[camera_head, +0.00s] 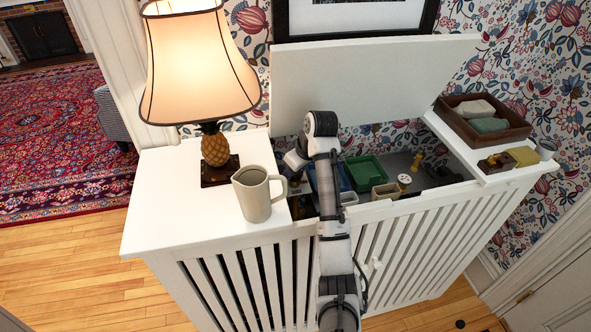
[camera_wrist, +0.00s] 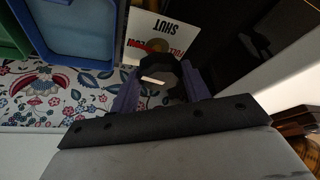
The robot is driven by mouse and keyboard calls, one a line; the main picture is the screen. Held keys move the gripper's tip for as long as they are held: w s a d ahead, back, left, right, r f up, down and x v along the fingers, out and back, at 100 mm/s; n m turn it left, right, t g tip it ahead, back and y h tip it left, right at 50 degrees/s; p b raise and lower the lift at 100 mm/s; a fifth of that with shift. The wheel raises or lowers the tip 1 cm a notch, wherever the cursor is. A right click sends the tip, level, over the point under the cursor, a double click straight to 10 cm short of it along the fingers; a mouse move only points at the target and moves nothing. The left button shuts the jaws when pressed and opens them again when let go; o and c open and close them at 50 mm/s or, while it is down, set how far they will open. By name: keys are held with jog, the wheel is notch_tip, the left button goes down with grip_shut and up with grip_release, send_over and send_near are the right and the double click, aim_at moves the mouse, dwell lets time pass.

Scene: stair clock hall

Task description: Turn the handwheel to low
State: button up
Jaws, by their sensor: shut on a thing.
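In the wrist view my gripper (camera_wrist: 158,84) has its two purple-sided fingers on either side of a dark, faceted knob-like part, which I take for the handwheel (camera_wrist: 165,68). The gripper is shut on it. A pale bar shows across its face. Behind it a white label card (camera_wrist: 163,30) reads SHUT upside down, with red lettering and a yellowish patch below. The wheel covers part of the card, so its exact setting cannot be read. In the head view my arm bends down into the open white cabinet (camera_head: 197,212), and the handwheel cannot be made out there.
The raised lid (camera_head: 375,80) stands behind the opening. A green tray (camera_head: 367,172) and small items lie inside. A grey pitcher (camera_head: 256,193) and lit lamp (camera_head: 200,65) stand on the left top. A brown tray (camera_head: 484,119) sits on the right.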

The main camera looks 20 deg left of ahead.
jog(key=shift+w+n+g, duration=0.1)
jog(key=shift+n+g, duration=0.3)
jog(key=shift+n, duration=0.8)
jog(key=shift+y, duration=0.3)
jog(key=o, duration=0.7)
jog(key=shift+r, duration=0.1)
jog(key=v, duration=1.3)
jog(key=shift+d+r, duration=0.1)
jog(key=shift+r, duration=0.3)
